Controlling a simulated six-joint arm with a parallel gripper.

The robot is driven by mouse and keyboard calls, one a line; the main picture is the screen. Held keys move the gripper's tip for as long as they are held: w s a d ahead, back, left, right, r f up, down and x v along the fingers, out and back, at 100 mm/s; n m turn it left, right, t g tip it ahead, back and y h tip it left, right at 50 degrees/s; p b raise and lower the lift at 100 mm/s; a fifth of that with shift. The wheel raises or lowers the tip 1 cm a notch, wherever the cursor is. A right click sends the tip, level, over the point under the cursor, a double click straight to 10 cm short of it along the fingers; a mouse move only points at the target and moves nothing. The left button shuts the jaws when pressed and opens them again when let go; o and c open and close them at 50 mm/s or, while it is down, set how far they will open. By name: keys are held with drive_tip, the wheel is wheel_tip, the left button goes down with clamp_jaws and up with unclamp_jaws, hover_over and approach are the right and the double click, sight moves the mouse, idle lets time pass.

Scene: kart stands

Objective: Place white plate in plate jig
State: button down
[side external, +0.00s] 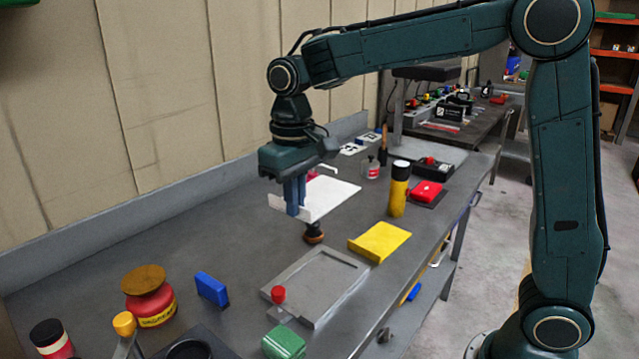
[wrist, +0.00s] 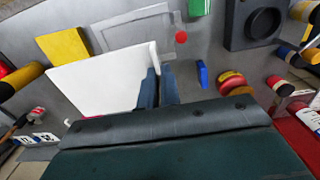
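The white plate (side external: 332,197) is a flat sheet with an upturned lip along one edge. My gripper (side external: 295,205) is shut on this lip and holds the plate above the bench, roughly level. In the wrist view, the plate (wrist: 100,82) spreads to the left of my fingers (wrist: 158,88), and the lip runs between them. The plate jig (side external: 315,286) is a grey shallow frame on the bench, in front of the plate and apart from it. Its frame also shows at the top of the wrist view (wrist: 115,24), partly hidden by the plate.
A yellow plate (side external: 379,242) lies beside the jig. A red knob (side external: 278,294) stands at the jig's near left corner. A blue block (side external: 211,289), a red-and-yellow pot (side external: 149,296) and a green block (side external: 284,343) are nearby. A yellow-and-black bottle (side external: 398,190) stands right of the plate.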

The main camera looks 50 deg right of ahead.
drive_tip(key=r, duration=0.1)
hover_over(300, 304)
wheel_tip(300, 304, down, 20)
drive_tip(key=shift+r, duration=0.1)
idle(1.1)
drive_tip(key=shift+f, duration=0.6)
drive_tip(key=c, duration=1.9)
unclamp_jaws()
wheel_tip(300, 304, up, 13)
